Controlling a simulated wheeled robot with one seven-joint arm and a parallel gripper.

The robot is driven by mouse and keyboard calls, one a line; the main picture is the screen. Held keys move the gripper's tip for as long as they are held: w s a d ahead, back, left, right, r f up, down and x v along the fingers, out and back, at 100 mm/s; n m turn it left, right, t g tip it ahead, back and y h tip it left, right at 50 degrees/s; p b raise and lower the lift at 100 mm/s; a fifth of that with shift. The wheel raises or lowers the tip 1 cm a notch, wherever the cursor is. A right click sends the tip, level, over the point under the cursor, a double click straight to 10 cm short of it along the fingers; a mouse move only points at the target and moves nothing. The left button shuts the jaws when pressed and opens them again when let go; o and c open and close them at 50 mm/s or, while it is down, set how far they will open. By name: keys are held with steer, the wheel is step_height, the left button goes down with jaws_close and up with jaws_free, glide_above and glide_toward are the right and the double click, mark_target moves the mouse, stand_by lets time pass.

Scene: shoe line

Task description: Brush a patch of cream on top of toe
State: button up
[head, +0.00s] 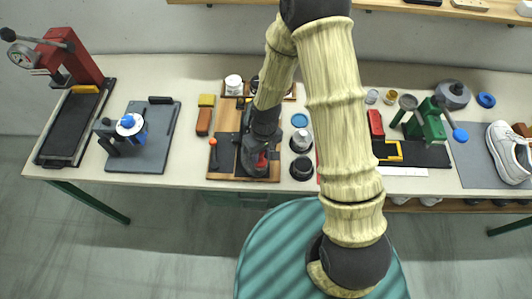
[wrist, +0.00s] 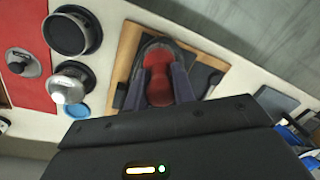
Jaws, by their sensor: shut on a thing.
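My gripper (wrist: 159,88) is shut on a red, waisted piece (wrist: 158,82) that looks like a brush handle. In the head view my gripper (head: 256,163) is low over the wooden board (head: 216,171), with some red (head: 262,160) showing at its tip. A dark, rounded shape (wrist: 176,47) surrounds the far end of the red piece in the wrist view. I cannot tell whether it is the shoe's toe or the brush's own rim. The contact below is hidden. No patch of cream can be made out.
Dark round tins (head: 302,168) and a blue lid (head: 299,120) stand just right of the board. A red press (head: 70,55) and a grey plate (head: 150,155) are at left. A green tool (head: 428,122) and a white shoe (head: 508,150) are at right.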

steer(key=shift+a, duration=0.3)
steer(key=shift+w+a, duration=0.15)
steer(key=shift+a, duration=1.3)
steer(key=shift+a, duration=0.1)
steer(key=a, duration=0.2)
steer(key=shift+w+a, duration=0.1)
steer(key=shift+a, duration=0.3)
step_height(320, 180, up, 6)
steer(key=s+p, duration=0.2)
steer(key=p, duration=0.1)
steer(key=shift+s+f, duration=0.2)
steer(key=shift+f, duration=0.05)
steer(key=shift+r, duration=0.1)
